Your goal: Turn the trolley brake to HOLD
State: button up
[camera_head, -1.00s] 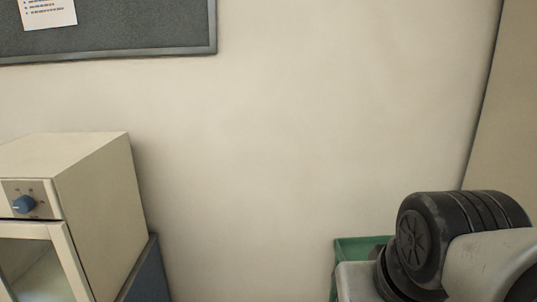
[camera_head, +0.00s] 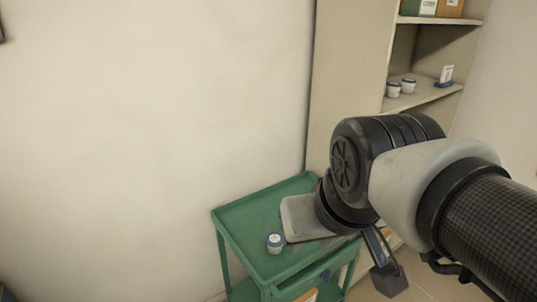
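The green trolley (camera_head: 232,212) stands against the wall at the lower middle, with a tray-like top and green legs. My arm reaches in from the right and covers the trolley's right part. A dark end piece of my gripper (camera_head: 387,272) hangs in front of the trolley's right side. The fingers are not clear enough to tell open from shut.
A shelf unit (camera_head: 432,92) at the back right holds jars (camera_head: 401,87), a small sign (camera_head: 446,75) and boxes (camera_head: 440,8). Bare wall fills the left.

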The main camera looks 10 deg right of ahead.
aim_at(326, 275)
jog(key=z, duration=0.7)
jog(key=l+u, duration=0.15)
jog(key=l, duration=0.15)
jog(key=l+u, duration=0.3)
jog(key=l, duration=0.6)
jog(key=i+l+z, duration=0.1)
jog(key=l, duration=0.25)
